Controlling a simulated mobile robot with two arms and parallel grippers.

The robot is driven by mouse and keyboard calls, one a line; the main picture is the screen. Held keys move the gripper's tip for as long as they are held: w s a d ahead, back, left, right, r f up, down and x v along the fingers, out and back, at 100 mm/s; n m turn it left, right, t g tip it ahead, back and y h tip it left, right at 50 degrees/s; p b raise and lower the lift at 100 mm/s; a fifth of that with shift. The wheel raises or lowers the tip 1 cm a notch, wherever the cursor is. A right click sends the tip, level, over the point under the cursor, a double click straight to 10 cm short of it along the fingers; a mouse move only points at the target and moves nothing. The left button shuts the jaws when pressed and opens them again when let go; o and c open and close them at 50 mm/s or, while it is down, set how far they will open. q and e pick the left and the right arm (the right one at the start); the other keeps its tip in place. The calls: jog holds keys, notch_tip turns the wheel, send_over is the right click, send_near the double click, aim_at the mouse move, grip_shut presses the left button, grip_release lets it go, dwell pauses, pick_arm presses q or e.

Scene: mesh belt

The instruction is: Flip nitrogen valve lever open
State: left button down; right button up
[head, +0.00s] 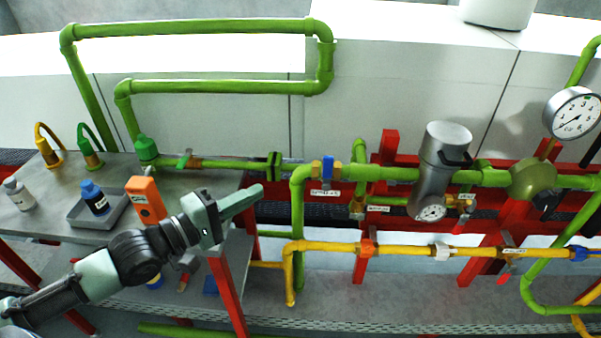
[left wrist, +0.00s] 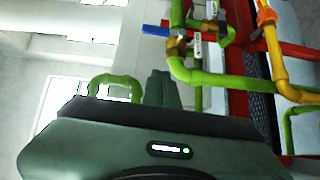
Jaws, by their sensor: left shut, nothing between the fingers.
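A blue valve lever (head: 328,168) sits on the upper green pipe (head: 365,173), standing crosswise to it, with a white label (head: 325,192) just below whose text is too small to read surely. I cannot tell which valve is the nitrogen one. My left gripper (head: 258,190) is shut and empty, left of this lever and apart from it, its fingers pointing toward the pipes. In the left wrist view, the fingers (left wrist: 161,90) are together and the blue lever (left wrist: 155,30) shows beyond them, near the top. My right gripper is not in view.
A yellow pipe (head: 330,248) with an orange valve (head: 368,248) runs below. A grey metal cylinder (head: 433,165) and a gauge (head: 572,112) stand right. A grey table (head: 60,235) with bottles and an orange device (head: 145,198) lies left, near my arm. Red supports (head: 390,145) stand behind the pipes.

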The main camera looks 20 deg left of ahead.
pick_arm(q)
jog(key=shift+s+d+r+h, duration=0.1)
jog(key=shift+s+r+h, duration=0.15)
jog(key=shift+r, duration=0.3)
jog(key=shift+w, duration=0.1)
jog(key=shift+w, duration=0.1)
jog(key=p, duration=0.2)
send_near(327, 175)
jog(key=w+a+r, duration=0.2)
jog(key=w, duration=0.3)
jog(key=shift+w+d+f+p, duration=0.2)
jog(key=shift+w+d, duration=0.1)
jog(key=shift+d, duration=0.55)
jog(key=shift+w+d+f+p, duration=0.1)
jog(key=shift+w+d+p, duration=0.15)
jog(key=shift+d, duration=0.65)
jog(key=shift+r, duration=0.1)
